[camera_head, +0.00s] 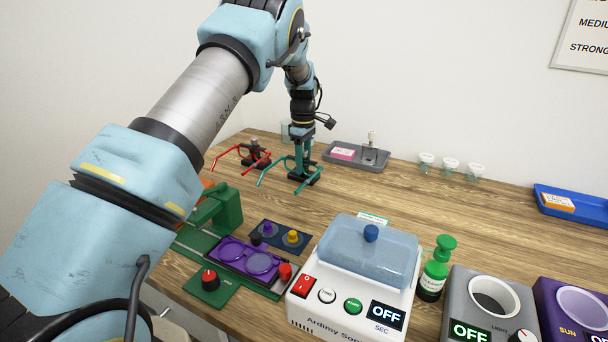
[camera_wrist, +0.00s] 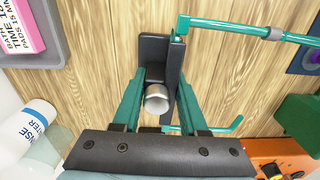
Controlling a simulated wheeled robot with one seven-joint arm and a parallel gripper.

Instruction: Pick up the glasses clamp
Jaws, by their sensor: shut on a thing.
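A black glasses clamp (camera_head: 302,181) with teal glasses arms (camera_head: 275,168) is at the back of the wooden table, left of centre in the head view. In the wrist view the black clamp (camera_wrist: 153,48) has a silver round knob (camera_wrist: 157,99) between my fingers, and a teal arm (camera_wrist: 250,31) reaches right. My gripper (camera_head: 302,165) points down and is shut on the clamp; its teal fingers (camera_wrist: 157,76) are on both sides. I cannot tell whether the clamp touches the table. A second clamp with red glasses (camera_head: 238,154) stands just left.
A grey tray (camera_head: 376,159) with a pink box is close right of my gripper. A white bottle (camera_wrist: 30,130) is near it in the wrist view. A green-and-purple device (camera_head: 240,258) and a lidded white machine (camera_head: 350,290) are in front.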

